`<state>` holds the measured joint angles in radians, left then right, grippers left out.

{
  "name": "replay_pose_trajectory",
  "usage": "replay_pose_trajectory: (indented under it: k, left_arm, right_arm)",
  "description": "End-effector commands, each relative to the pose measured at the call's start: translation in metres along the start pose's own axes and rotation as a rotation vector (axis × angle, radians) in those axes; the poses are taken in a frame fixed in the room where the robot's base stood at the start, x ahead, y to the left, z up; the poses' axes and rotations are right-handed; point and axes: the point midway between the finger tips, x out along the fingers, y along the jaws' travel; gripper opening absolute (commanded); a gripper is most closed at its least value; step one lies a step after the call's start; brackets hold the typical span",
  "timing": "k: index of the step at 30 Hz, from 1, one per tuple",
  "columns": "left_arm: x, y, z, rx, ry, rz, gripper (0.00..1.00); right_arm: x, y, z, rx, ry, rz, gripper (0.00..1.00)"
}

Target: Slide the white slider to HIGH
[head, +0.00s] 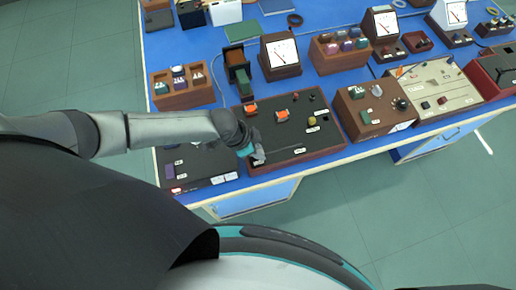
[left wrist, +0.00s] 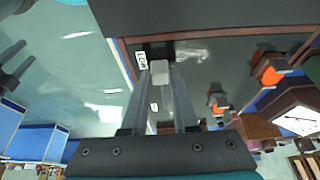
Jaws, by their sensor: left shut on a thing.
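The white slider (left wrist: 160,69) is a small pale block on a dark panel, in the left wrist view. A small white label, which seems to read LOW, (left wrist: 141,61) is right beside it. My left gripper (left wrist: 160,77) is shut on the slider, one finger on each side. In the head view my left gripper (head: 257,157) reaches down at the front left of the brown-framed panel (head: 285,160) and hides the slider. The slot (head: 287,151) runs right from it, with another label (head: 299,151) near its right end, too small to read.
Two orange parts (head: 282,115) and several knobs sit farther back on the same panel. A dark box (head: 196,166) stands close on the left, and a brown knob box (head: 372,108) on the right. Grey shapes at the left wrist view's left edge may be my other gripper.

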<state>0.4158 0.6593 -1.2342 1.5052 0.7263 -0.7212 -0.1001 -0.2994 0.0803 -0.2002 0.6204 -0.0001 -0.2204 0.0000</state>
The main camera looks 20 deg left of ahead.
Motion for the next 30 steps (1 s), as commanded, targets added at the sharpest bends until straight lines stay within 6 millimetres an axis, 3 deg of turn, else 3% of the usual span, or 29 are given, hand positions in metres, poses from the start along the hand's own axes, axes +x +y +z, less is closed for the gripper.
replay_pose_trajectory:
  k: [17,20,30]
  left_arm:
    - [0.002,0.001,-0.003,-0.001,0.000,0.002,0.00]
    - [0.008,0.001,-0.015,-0.001,0.003,0.001,0.00]
    - [0.038,0.001,-0.084,-0.001,0.005,0.002,0.00]
  right_arm:
    - [0.001,0.000,0.001,0.000,0.000,0.000,0.60]
    - [0.004,0.000,0.001,0.000,0.000,0.000,0.60]
    - [0.025,0.000,0.003,0.000,-0.001,0.000,0.60]
